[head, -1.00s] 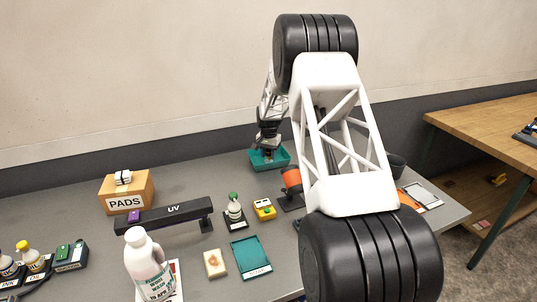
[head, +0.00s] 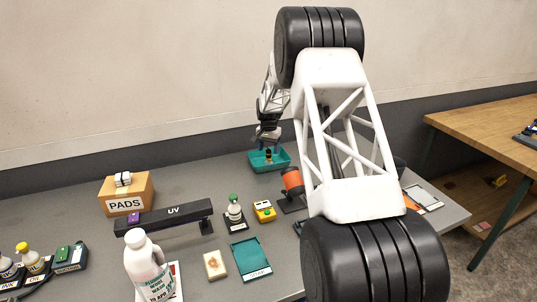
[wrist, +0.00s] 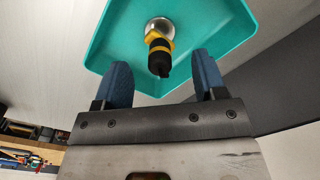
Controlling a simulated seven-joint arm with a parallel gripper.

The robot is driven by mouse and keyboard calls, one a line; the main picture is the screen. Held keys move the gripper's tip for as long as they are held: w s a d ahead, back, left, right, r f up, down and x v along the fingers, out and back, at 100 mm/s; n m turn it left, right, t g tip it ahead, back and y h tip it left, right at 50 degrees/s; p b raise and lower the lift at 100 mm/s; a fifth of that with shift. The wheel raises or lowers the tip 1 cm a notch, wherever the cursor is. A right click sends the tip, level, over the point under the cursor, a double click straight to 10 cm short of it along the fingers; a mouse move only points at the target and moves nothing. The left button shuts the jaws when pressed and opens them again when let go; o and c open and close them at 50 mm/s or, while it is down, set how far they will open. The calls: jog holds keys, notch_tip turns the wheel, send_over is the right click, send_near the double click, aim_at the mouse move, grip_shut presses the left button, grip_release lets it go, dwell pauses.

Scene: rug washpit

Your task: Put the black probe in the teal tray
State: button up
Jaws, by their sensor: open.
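The black probe (wrist: 159,58), with a yellow collar and a round silver end, is inside the teal tray (wrist: 228,52) in the wrist view. In the head view the probe (head: 268,157) shows as a small dark and yellow shape in the tray (head: 283,163) at the back of the table. It looks roughly upright there, but how it rests on the tray floor is unclear. My gripper (wrist: 160,82) is open, its two blue fingers apart with nothing between them. In the head view my gripper (head: 267,146) is just above the probe, clear of it.
An orange-ended device (head: 291,181) stands right of the tray. Table left of the tray is clear.

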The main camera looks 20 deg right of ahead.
aim_at(268, 151)
notch_tip(268, 151, up, 8)
jog(key=shift+r, duration=0.15)
dwell(0.3)
dwell(0.6)
jog(key=s+a+r+n, duration=0.1)
jog(key=s+a+r, duration=0.45)
jog(key=s, duration=0.45)
jog(key=s+a+r+n+t, duration=0.1)
jog(key=s+a+r+n, duration=0.1)
jog(key=s+a+r, duration=0.5)
jog(key=s+a+r+n, duration=0.15)
jog(key=s+r, duration=0.25)
jog(key=s, duration=0.8)
jog(key=s+a+f+n, duration=0.1)
jog(key=s+a, duration=0.1)
jog(key=s, duration=0.9)
jog(key=s+a+f+n+t, duration=0.1)
jog(key=s+a, duration=0.2)
jog(key=s, duration=0.8)
jog(key=s+a+f+n, duration=0.2)
jog(key=s, duration=1)
jog(key=shift+a+t, duration=0.3)
